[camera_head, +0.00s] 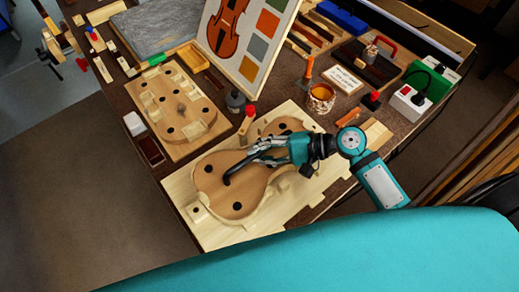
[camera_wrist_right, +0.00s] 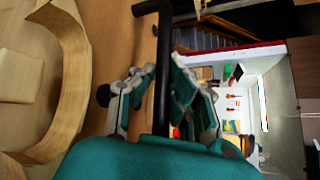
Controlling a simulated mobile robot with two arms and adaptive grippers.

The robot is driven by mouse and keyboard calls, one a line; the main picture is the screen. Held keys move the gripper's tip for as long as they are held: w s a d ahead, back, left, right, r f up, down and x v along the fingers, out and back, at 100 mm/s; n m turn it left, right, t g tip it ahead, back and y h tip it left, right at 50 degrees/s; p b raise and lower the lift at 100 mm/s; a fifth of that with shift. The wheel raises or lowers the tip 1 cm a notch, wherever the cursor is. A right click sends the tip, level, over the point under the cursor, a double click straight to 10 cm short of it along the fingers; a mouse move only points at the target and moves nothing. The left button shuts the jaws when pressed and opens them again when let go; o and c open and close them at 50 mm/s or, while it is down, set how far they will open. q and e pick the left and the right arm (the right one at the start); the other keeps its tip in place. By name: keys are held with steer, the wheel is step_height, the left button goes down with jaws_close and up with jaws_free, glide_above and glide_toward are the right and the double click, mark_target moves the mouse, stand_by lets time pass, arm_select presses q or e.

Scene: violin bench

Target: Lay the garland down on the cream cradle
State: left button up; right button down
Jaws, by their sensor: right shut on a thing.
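The garland (camera_head: 215,188) is a violin-shaped brown wooden piece with dark round holes. It is over the cream cradle (camera_head: 222,236), a pale board with small blocks. Whether it rests on the cradle or hangs just above it cannot be told. My right gripper (camera_head: 258,158) is over the garland's middle, shut on a black bent handle (camera_head: 236,170) that reaches down toward the garland. In the right wrist view the black handle (camera_wrist_right: 163,80) runs between the fingers, and a curved pale wood rim (camera_wrist_right: 73,75) shows at left. My left gripper is out of view.
A second tan board (camera_head: 205,135) with blocks and holes lies at upper left. An orange pot (camera_head: 320,98), a red-handled tool (camera_head: 248,118) and a white label card (camera_head: 343,79) stand behind the cradle. A colour chart (camera_head: 247,40) leans at the back.

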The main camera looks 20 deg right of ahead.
stand_by(0.3)
steer(key=c, duration=1.3)
jaws_free()
steer(key=shift+f, duration=0.15)
steer(key=v, duration=1.2)
